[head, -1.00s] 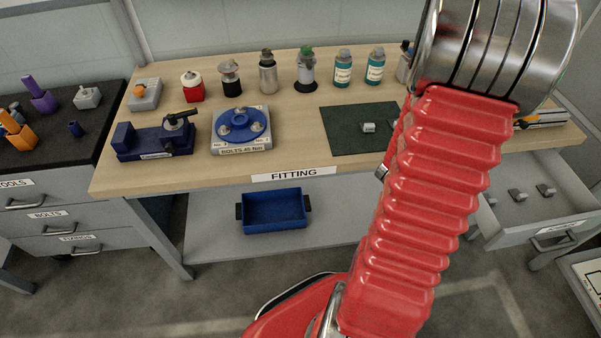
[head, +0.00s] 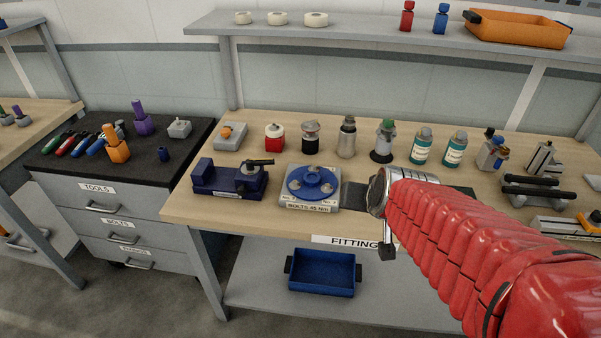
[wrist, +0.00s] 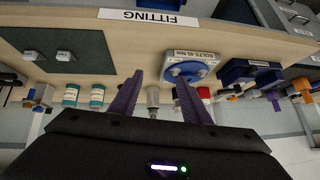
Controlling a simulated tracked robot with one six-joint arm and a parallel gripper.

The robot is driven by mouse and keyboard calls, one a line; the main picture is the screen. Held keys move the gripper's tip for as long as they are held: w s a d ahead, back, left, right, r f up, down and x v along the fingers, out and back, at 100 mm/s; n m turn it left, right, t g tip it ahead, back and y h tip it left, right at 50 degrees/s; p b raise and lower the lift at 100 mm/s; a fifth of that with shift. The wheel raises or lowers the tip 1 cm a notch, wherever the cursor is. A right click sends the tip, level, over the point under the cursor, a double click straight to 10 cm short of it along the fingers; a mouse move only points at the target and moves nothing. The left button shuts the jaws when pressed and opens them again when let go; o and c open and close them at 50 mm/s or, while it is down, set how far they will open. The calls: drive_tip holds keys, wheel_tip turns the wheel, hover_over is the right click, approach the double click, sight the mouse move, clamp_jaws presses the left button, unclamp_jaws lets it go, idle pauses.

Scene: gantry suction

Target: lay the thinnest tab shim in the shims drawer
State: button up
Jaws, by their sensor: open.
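In the wrist view, which is upside down, two small grey pieces lie apart on the dark green mat (wrist: 88,62): one piece (wrist: 33,55) near its edge and another piece (wrist: 65,56) further in. They look like shims, but I cannot compare their thickness. My gripper (wrist: 160,80) is open, with two purple fingers and nothing between them, above the bench beside the mat. In the head view my arm hides most of the mat (head: 458,189) and both pieces. No open shims drawer shows now.
The blue round fixture (head: 312,184) on its grey block and a dark blue vise (head: 228,179) stand left of my arm. Several bottles, including a teal-labelled bottle (head: 421,147), line the bench back. A blue tray (head: 322,270) sits on the lower shelf.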

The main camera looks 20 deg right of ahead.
drive_tip(key=s+a+r+n+g+y, duration=0.1)
drive_tip(key=s+a+r+n, duration=0.1)
drive_tip(key=s+a, duration=0.3)
drive_tip(key=s+a+r+n+g, duration=0.1)
drive_tip(key=s+a+r+n, duration=0.1)
drive_tip(key=s+a, duration=0.4)
drive_tip(key=shift+s+r+n+y, duration=0.25)
drive_tip(key=shift+s+n+y, duration=0.15)
